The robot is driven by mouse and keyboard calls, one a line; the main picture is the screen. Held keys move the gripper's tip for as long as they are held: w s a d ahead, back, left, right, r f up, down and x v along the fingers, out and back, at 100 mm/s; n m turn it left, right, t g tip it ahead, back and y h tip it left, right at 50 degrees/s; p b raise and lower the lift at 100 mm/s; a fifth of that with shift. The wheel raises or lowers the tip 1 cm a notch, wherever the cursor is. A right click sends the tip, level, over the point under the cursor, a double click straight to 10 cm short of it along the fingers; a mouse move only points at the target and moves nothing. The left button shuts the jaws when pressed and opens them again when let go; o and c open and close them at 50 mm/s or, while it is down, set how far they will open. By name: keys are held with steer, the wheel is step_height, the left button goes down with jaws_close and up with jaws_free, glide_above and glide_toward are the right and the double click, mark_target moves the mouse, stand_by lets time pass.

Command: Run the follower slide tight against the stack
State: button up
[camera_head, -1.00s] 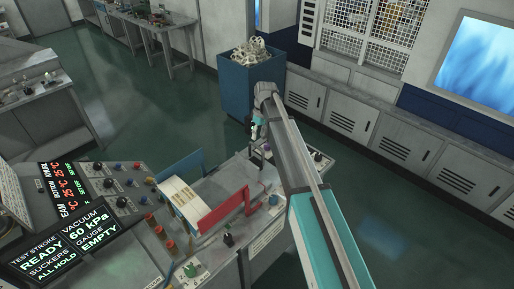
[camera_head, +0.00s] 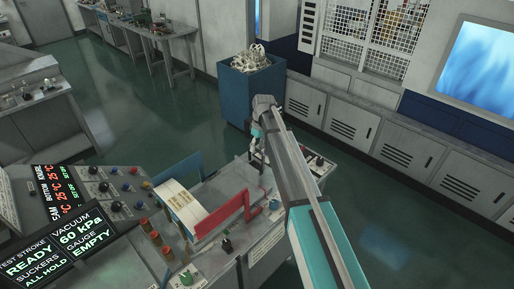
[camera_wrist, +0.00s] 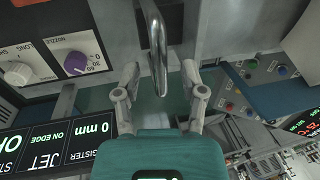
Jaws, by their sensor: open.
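The stack (camera_head: 182,205) is a cream-white block lying on the bench, between a blue plate (camera_head: 181,168) and a red plate (camera_head: 222,215). The red plate stands at its right side; I cannot tell whether they touch. Which part is the follower slide is not clear. My gripper (camera_head: 257,150) is beyond the red plate, at the bench's far end, small and partly hidden by my arm. In the wrist view my gripper (camera_wrist: 160,72) is open, with a shiny metal bar (camera_wrist: 157,45) between and beyond its fingers. I see no contact with it.
A control panel with knobs (camera_head: 115,190) and a lit display (camera_head: 55,245) stands at the left. A blue bin (camera_head: 240,95) holds pale scrap behind the bench. The wrist view shows a purple knob (camera_wrist: 75,63) to the left and a blue panel (camera_wrist: 265,95) to the right.

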jaws_close()
steer(key=shift+s, duration=0.2)
stand_by(0.3)
